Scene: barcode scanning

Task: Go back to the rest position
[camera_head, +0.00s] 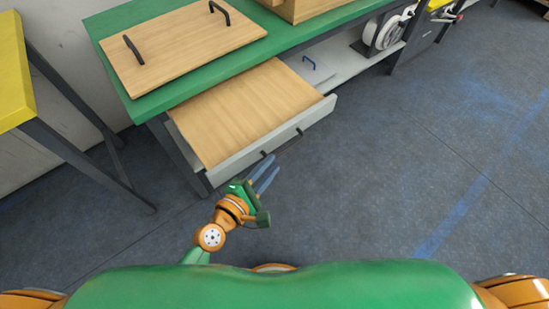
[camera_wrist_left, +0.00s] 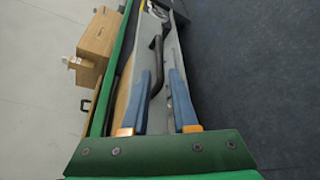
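My left gripper (camera_head: 274,162) reaches up from the bottom of the head view. Its two blue fingers stand apart with nothing between them that I can see held. The fingertips appear close to the left handle (camera_head: 263,154) of the pulled-out drawer (camera_head: 270,143). In the left wrist view, the open fingers (camera_wrist_left: 160,73) point along the drawer front, and a dark handle (camera_wrist_left: 156,62) shows by the left finger. I cannot tell whether they touch. My right gripper is in neither view.
The drawer sticks out from the green workbench (camera_head: 147,102). A wooden board with two black handles (camera_head: 185,45) lies on top. A yellow table (camera_head: 14,75) stands at the left. A wooden box (camera_wrist_left: 98,38) is on the bench. Floor (camera_head: 400,170) to the right is clear.

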